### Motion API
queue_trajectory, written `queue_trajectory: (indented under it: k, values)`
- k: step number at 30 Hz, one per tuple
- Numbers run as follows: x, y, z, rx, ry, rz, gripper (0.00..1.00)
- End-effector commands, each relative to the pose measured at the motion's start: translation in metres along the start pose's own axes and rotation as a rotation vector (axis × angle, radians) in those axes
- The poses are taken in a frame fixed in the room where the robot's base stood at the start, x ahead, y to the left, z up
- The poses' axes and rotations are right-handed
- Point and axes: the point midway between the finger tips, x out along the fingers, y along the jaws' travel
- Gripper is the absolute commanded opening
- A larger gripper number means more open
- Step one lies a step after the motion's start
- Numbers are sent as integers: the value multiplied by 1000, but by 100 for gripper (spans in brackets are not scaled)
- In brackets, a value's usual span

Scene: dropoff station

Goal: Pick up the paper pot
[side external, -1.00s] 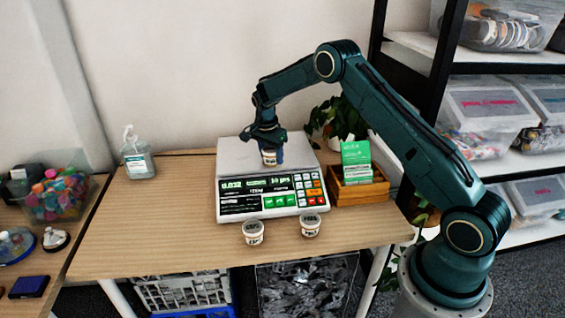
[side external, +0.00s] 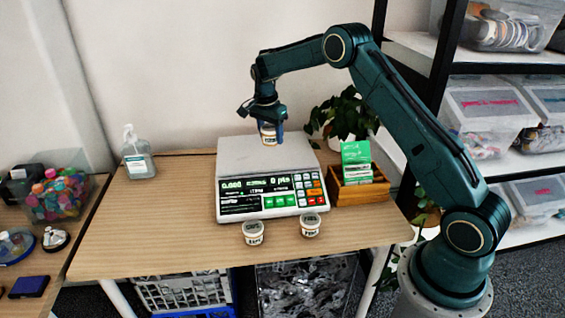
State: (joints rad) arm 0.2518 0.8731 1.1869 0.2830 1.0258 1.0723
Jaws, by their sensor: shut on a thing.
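My gripper (side external: 268,125) is shut on a small paper pot (side external: 268,139) and holds it upright above the scale's platform. The pot is pale with a dark band, and the fingers hide part of it. The white scale (side external: 235,158) stands on the wooden table, and its display seems to read zero. Two similar white paper pots stand at the table's front edge before the scale, a left one (side external: 253,233) and a right one (side external: 310,226).
A sanitizer bottle (side external: 138,156) stands left of the scale. A wooden box with green cards (side external: 357,172) and a potted plant (side external: 340,118) stand on its right. The table's left part is clear. A shelf with plastic bins (side external: 485,105) stands at the right.

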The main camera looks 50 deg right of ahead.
Motion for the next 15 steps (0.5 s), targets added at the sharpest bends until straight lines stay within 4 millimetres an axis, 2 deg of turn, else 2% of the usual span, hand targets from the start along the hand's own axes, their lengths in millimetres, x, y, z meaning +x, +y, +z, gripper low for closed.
queue_trajectory:
  k: [1, 12, 15]
  values:
    - [-13, -1, -2, 0, 1, -5, 25]
    - [-98, -1, -14, 1, 0, -6, 25]
    - [-104, -1, -16, 0, 3, -1, 25]
